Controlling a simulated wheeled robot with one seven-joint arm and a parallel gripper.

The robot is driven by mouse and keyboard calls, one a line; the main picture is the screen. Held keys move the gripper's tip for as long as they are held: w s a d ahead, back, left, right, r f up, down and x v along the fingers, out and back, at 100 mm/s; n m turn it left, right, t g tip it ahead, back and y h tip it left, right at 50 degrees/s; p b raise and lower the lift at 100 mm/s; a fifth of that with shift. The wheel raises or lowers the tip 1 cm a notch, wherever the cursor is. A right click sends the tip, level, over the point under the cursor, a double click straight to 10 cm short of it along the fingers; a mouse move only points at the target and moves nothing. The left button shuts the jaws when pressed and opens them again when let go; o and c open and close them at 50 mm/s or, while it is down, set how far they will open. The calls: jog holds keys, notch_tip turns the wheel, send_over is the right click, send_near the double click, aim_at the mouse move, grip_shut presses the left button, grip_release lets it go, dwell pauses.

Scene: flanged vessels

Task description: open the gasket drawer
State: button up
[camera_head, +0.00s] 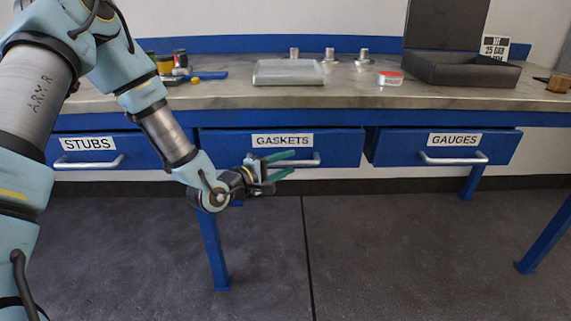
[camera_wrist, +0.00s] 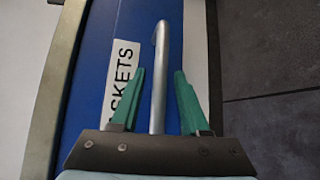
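The gasket drawer (camera_head: 232,142) is the middle blue drawer under the workbench, with a white GASKETS label (camera_head: 282,140). It looks closed, its front about in line with its neighbours. Its silver bar handle (camera_head: 308,160) is partly hidden behind my gripper (camera_head: 285,164). In the wrist view the handle (camera_wrist: 159,75) runs between the green fingers of my gripper (camera_wrist: 158,80). The fingers are open, with a gap on each side of the handle. The label (camera_wrist: 122,75) shows left of the handle there, partly covered by a finger.
The STUBS drawer (camera_head: 100,148) is at left and the GAUGES drawer (camera_head: 440,147) at right. Floor in front is clear.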

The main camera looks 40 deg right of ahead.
grip_shut()
dwell(1.2)
